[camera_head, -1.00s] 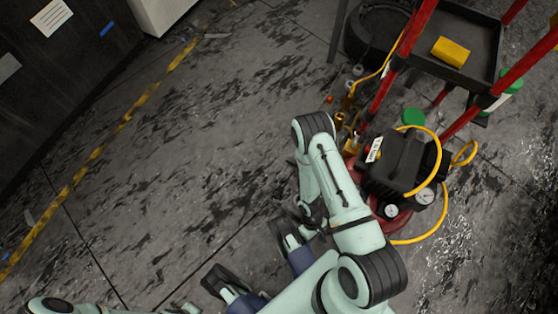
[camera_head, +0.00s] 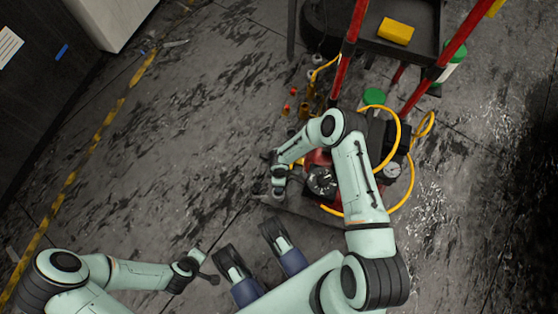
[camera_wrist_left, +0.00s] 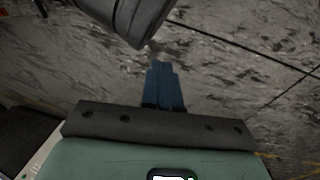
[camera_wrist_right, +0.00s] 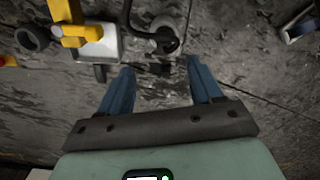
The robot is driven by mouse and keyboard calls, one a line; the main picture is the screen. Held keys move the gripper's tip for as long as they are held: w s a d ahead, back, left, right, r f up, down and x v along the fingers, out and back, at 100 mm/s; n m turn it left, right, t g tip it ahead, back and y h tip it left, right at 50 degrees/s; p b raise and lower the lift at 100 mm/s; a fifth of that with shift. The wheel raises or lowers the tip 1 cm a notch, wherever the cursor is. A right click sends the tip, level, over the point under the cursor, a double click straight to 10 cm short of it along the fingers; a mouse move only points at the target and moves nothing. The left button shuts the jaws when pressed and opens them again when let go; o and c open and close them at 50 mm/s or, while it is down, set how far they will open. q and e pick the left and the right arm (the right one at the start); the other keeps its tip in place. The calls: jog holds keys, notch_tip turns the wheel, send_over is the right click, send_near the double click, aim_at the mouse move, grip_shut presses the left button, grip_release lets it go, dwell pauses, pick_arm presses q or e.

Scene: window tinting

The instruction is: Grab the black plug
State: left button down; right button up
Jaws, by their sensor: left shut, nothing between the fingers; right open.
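My right gripper (camera_wrist_right: 160,80) is open, with its two blue fingers apart and nothing between the tips. A black curved piece (camera_wrist_right: 168,40), possibly the black plug or its cable, lies just beyond the fingertips in the right wrist view, beside a grey round fitting. I cannot tell for certain that it is the plug. In the head view the right arm bends over the left side of the red-based machine (camera_head: 320,182), and its gripper is hard to make out there. My left gripper (camera_wrist_left: 162,66) is shut and empty above the floor.
A yellow valve (camera_wrist_right: 72,30) on a pale block and a dark ring (camera_wrist_right: 33,38) lie left of the right gripper. Yellow hose (camera_head: 408,200) loops around the machine. A red-framed cart with a black tray (camera_head: 345,40) stands behind.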

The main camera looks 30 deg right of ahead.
notch_tip(320, 180, down, 4)
jog(key=shift+r+b, duration=0.25)
jog(key=shift+b, duration=0.15)
jog(key=f, duration=0.1)
jog(key=f+b, duration=0.1)
jog(key=f, duration=0.1)
jog(key=f+b, duration=0.1)
jog(key=f, duration=0.1)
jog(key=shift+s+a, duration=0.25)
jog(key=shift+s, duration=0.05)
jog(key=shift+f, duration=0.15)
pick_arm(q)
jog(key=s+f+g, duration=0.2)
jog(key=s+f, duration=0.3)
jog(key=s, duration=0.1)
jog(key=shift+s+a+f, duration=0.15)
jog(key=shift+a, duration=0.3)
pick_arm(e)
jog(key=c, duration=1.2)
